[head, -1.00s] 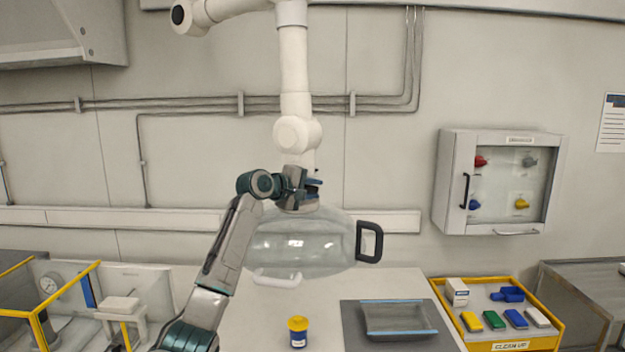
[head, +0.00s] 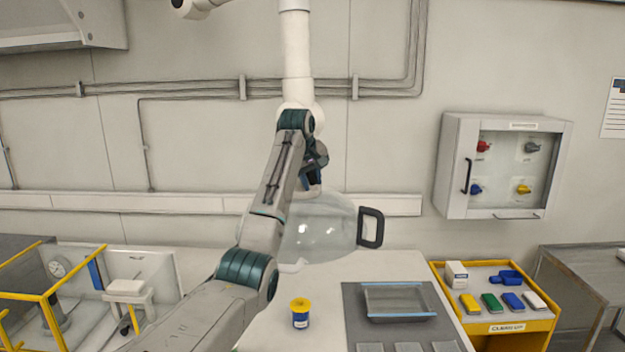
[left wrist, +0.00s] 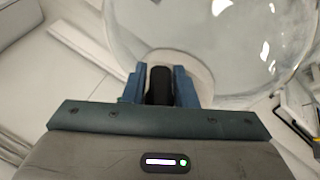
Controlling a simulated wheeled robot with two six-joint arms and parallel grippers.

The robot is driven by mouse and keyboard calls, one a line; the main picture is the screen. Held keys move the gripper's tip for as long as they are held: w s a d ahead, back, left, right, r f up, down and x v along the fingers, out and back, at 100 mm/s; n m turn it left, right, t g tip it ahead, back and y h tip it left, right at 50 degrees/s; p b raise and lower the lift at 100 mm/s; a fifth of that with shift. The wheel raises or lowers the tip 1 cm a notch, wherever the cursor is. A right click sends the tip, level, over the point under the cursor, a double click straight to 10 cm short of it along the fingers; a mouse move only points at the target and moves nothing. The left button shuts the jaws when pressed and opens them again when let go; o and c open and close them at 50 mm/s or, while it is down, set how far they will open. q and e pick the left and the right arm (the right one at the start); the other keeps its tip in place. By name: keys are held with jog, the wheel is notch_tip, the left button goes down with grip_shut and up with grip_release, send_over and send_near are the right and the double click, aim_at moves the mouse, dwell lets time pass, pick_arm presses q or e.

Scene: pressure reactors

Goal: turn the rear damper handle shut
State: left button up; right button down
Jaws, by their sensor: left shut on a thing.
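A clear dome hood (head: 325,232) hangs from a white jointed extraction arm (head: 298,60) above the bench. It also shows in the left wrist view (left wrist: 225,40). My left gripper (head: 313,186) is at the neck on top of the hood, partly hidden by my own arm. In the left wrist view its blue fingers (left wrist: 159,72) are shut on a black damper handle (left wrist: 159,88) in front of the pale round neck. The handle itself is hidden in the head view. My right gripper is not in view.
A black loop handle (head: 371,228) sticks out at the hood's right side. Below stand a yellow-lidded blue jar (head: 300,314) and a glass tray (head: 398,301) on a grey mat. A yellow clean-up cart (head: 508,327) and a wall cabinet (head: 447,165) are at the right.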

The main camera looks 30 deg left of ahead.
pick_arm(q)
jog(key=shift+s+a+m+g+y, duration=0.1)
jog(key=shift+m+g+y, duration=0.1)
jog(key=shift+g+y, duration=0.5)
jog(key=shift+s+a+m+g+y, duration=0.1)
jog(key=shift+m+g+y, duration=0.1)
jog(key=shift+g+y, duration=0.5)
jog(key=shift+g, duration=0.3)
jog(key=o, duration=0.8)
jog(key=shift+o, duration=0.2)
jog(key=shift+s+d+r+b, duration=0.1)
jog(key=shift+d+r+b, duration=0.05)
jog(key=shift+r+b, duration=0.2)
jog(key=b+v, duration=0.3)
jog(key=v, duration=0.7)
jog(key=shift+b, duration=0.3)
